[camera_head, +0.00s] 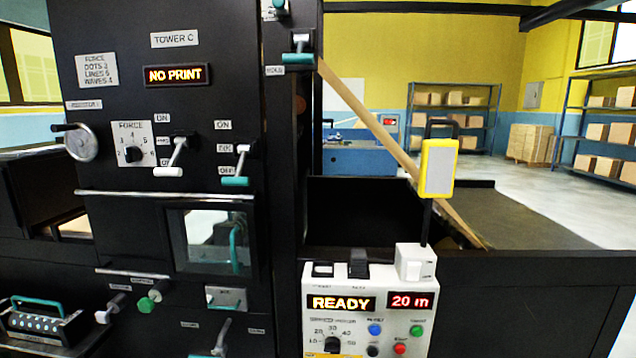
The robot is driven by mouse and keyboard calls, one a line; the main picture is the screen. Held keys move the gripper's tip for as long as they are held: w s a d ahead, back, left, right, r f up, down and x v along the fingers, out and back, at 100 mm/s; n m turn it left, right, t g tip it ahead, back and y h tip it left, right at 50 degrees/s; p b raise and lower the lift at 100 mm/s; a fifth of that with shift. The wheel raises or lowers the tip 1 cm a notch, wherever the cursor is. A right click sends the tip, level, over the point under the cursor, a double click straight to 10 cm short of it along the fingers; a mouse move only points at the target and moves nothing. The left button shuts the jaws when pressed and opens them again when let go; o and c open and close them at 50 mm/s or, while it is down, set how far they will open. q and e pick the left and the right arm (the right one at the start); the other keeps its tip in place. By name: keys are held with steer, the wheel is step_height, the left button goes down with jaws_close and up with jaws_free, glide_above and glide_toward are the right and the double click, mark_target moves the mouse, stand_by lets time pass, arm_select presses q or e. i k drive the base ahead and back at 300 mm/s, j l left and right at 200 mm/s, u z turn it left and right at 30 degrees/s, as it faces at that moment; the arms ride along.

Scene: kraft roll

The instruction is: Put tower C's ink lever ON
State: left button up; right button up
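Tower C is a black machine panel under a "TOWER C" sign (175,39), with a lit "NO PRINT" display (177,75). A lever with a teal handle (235,181) sits on its right side, between an ON label above and an OFF label below. The small middle label reads like INK. The handle hangs low, beside the OFF label. To its left is a similar lever with a white handle (168,171), also pointing down. Neither of my grippers is in view.
A handwheel (81,144) and a FORCE dial (132,154) sit left of the levers. A window (208,241) lies below. A control console (368,308) reading READY and 20 m stands at front right. A yellow-framed panel (437,167) rises above it.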

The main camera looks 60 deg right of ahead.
mark_target(237, 180)
steer(key=z, duration=1.45)
